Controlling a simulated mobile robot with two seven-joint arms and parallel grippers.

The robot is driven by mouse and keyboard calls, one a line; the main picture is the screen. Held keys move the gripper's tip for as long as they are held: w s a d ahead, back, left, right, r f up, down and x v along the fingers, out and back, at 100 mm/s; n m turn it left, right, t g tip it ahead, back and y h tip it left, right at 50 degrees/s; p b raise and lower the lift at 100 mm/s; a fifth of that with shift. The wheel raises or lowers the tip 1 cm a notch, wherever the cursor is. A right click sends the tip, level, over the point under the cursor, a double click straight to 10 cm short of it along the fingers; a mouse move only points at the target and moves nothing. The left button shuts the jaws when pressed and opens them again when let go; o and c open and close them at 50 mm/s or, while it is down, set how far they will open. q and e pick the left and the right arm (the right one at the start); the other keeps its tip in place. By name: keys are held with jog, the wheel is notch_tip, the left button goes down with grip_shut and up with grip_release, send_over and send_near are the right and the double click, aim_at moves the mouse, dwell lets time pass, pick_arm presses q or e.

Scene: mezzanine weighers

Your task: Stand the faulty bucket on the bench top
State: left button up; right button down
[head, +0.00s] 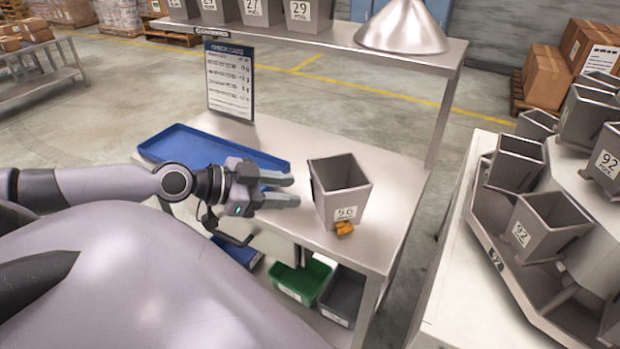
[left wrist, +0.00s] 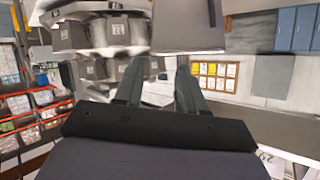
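A grey bucket (head: 329,203) stands upright and open-topped on the metal bench top (head: 400,185), near its front right part. It has a white number label and an orange tag (head: 345,228) low on its front. My left gripper (head: 283,190) is just left of the bucket with its fingers pointing at it, apart from it. The fingers are spread with nothing between them, as the left wrist view (left wrist: 160,75) also shows. A grey surface at the top of that view looks like the bucket (left wrist: 188,28). My right gripper is out of view.
A blue tray (head: 200,146) and an upright instruction board (head: 229,80) are on the bench behind my left gripper. A shelf above holds spare buckets (head: 256,10) and a metal cone (head: 403,27). Green (head: 300,281) and grey bins sit below. The weigher with numbered buckets (head: 546,225) stands right.

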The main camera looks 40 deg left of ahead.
pick_arm(q)
jog(key=s+f+n+g+y, duration=0.15)
jog(key=s+f, duration=0.25)
jog(key=f, duration=0.4)
jog(key=s+f+n+t+y, duration=0.15)
jog(key=s+f, duration=0.25)
jog(key=f, duration=0.4)
jog(key=d+f+n, duration=0.1)
jog(key=d+f, duration=0.3)
jog(key=d, duration=0.5)
jog(key=d+f+n+g, duration=0.1)
jog(key=d+f, duration=0.3)
jog(key=d, duration=0.4)
jog(key=shift+s+d+g, duration=0.3)
jog(key=shift+d, duration=0.1)
